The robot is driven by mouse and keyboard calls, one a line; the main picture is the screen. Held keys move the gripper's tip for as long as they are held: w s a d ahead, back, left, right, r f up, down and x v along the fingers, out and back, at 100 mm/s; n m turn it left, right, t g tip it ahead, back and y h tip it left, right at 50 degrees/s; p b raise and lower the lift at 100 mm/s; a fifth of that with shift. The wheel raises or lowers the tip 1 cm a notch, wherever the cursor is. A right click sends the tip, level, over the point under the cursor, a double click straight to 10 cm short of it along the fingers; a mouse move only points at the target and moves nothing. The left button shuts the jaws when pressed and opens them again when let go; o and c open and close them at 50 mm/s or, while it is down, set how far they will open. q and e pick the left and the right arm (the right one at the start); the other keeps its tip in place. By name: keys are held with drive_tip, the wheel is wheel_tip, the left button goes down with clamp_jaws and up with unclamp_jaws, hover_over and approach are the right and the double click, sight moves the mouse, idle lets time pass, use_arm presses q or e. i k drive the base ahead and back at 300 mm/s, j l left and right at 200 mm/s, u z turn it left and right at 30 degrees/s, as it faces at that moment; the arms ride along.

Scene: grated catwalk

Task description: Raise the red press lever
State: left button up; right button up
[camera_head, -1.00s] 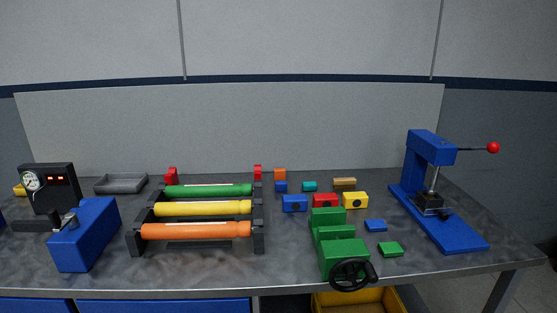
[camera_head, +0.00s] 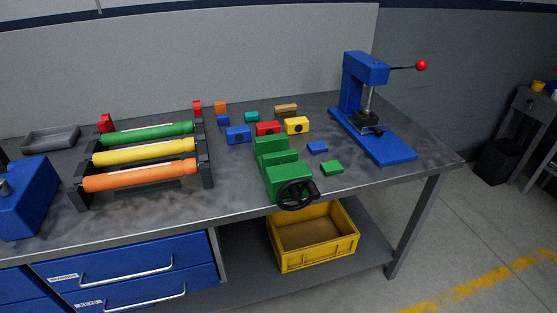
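A blue arbor press (camera_head: 366,70) stands at the right end of the grey workbench. Its lever (camera_head: 402,68) is a thin dark rod that sticks out to the right, nearly level, and ends in a red ball knob (camera_head: 421,65). The press ram (camera_head: 369,99) sits above a dark block on the blue base plate (camera_head: 385,144). Neither of my grippers shows in the head view, so nothing of mine is seen near the lever.
A green vise (camera_head: 284,176) with a black handwheel sits at the bench's front edge. Small coloured blocks and a rack of coloured rollers (camera_head: 146,152) lie left of the press. A yellow crate (camera_head: 316,257) stands below. Floor right of the bench (camera_head: 470,220) is clear.

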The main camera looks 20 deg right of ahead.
sight(420, 65)
drive_tip(key=z, duration=1.35)
